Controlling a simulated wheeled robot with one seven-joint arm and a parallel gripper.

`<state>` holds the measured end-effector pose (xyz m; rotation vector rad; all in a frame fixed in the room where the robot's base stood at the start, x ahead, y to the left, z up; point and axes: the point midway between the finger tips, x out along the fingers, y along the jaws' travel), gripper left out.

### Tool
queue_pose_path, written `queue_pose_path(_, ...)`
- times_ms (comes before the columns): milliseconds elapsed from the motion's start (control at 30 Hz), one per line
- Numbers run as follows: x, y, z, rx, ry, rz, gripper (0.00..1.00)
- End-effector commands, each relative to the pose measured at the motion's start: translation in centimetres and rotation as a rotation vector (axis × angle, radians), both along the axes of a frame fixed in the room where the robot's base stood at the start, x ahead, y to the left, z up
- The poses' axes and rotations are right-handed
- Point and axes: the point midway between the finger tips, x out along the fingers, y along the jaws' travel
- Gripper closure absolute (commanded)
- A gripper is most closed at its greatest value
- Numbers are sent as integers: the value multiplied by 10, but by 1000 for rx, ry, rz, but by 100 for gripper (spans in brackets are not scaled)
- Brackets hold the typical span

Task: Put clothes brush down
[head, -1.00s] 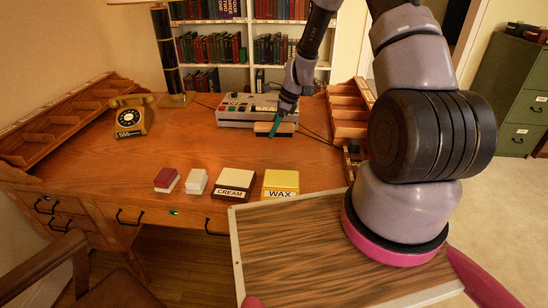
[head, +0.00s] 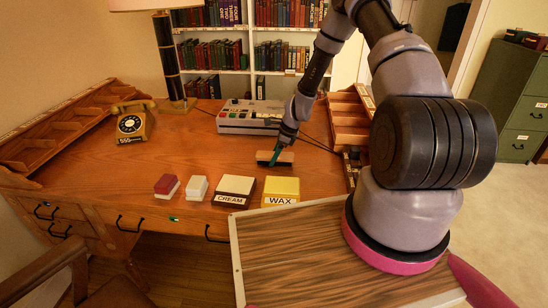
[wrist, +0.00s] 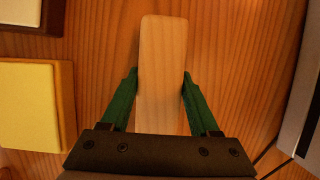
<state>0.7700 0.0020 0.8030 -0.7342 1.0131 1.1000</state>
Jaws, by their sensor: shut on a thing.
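The clothes brush (head: 284,157) has a pale wooden back and a dark underside. In the head view it is low over the desk (head: 225,158), behind the yellow WAX box; I cannot tell whether it touches the top. In the wrist view the brush's wooden back (wrist: 162,70) points away from the palm, between the fingers. My gripper (head: 276,155) has green fingers and is shut on the brush from both sides. The fingers also show in the wrist view (wrist: 160,88). The bristles are hidden in the wrist view.
The yellow WAX box (head: 281,190), CREAM box (head: 234,189), white block (head: 197,188) and dark red block (head: 167,186) line the front. A grey console (head: 240,118) stands behind, an organiser (head: 349,128) to the right, a telephone (head: 134,124) at left. The desk's middle is clear.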

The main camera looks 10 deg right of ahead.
Motion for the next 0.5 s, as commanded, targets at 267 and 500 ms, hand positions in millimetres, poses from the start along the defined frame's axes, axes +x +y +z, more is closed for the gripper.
queue_pose_path(267,0,0,-2,0,0,1,8)
queue_pose_path(500,0,0,-2,0,1,1,8)
